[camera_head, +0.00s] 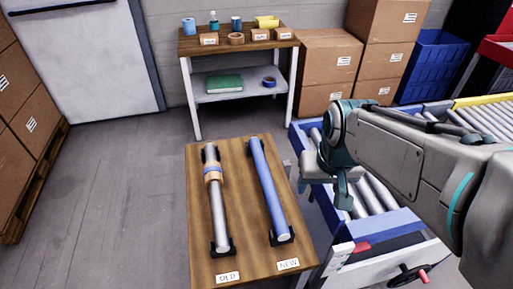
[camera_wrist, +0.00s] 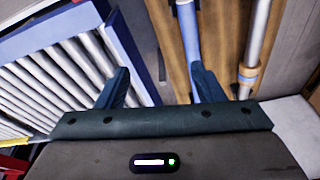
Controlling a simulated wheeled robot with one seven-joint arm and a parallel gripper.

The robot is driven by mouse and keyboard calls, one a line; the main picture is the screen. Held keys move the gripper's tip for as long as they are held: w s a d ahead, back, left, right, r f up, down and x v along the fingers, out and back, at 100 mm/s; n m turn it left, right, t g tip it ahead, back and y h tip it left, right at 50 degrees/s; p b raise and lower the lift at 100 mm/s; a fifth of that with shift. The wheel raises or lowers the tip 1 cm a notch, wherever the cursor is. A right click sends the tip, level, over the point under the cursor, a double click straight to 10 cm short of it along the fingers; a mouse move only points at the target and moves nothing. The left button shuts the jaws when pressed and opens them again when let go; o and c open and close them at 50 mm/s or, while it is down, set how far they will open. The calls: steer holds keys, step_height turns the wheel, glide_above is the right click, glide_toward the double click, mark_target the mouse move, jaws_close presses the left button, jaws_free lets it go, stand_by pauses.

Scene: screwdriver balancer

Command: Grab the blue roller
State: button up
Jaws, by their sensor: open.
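The blue roller (camera_head: 268,188) lies on two dark cradles on the wooden table, above the label NEW. My gripper (camera_head: 342,188) is to its right, over the near end of the conveyor, apart from the roller. In the wrist view my gripper (camera_wrist: 165,88) is open and its two fingers are spread wide with nothing held. The blue roller (camera_wrist: 190,45) shows there beyond the right finger, which hides part of it.
A silver roller (camera_head: 219,205) with a tan and blue band lies left of the blue one, above the label OLD. The conveyor (camera_head: 372,233) with its blue frame stands right of the wooden table (camera_head: 240,215). A shelf table (camera_head: 240,42) and cardboard boxes (camera_head: 325,65) stand behind.

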steer(key=w+a+f+n+g+p, duration=0.1)
steer(key=w+a+g+p, duration=0.3)
steer(key=w, duration=0.7)
steer(key=n+t, duration=0.1)
glide_above(267, 177)
step_height(267, 177, down, 8)
step_height(267, 177, down, 13)
steer(key=p, duration=0.3)
steer(key=shift+c, duration=0.3)
jaws_close()
steer(key=shift+r, duration=0.15)
